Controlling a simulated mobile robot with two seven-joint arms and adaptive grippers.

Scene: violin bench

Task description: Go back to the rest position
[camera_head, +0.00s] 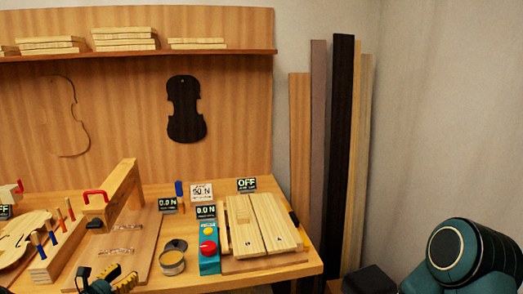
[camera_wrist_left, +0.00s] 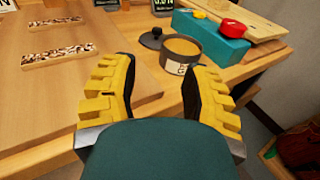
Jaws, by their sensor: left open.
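My left gripper (camera_head: 106,279) is at the bottom edge of the head view, over the front of the workbench (camera_head: 190,285). In the left wrist view its two yellow-and-black fingers (camera_wrist_left: 162,82) stand wide apart with nothing between them. A round open tin (camera_wrist_left: 182,53) with amber content stands on the bench beyond the fingertips, apart from them; the tin (camera_head: 172,262) also shows in the head view. A teal arm part of mine fills the lower right of the head view. My right gripper is not in view.
A teal box with a red button (camera_head: 208,250) stands right of the tin, beside pale boards (camera_head: 262,225). A wooden board with patterned strips (camera_head: 125,245), a peg rack (camera_head: 60,240) and a violin body (camera_head: 22,240) lie left. Tall planks (camera_head: 340,150) lean on the wall.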

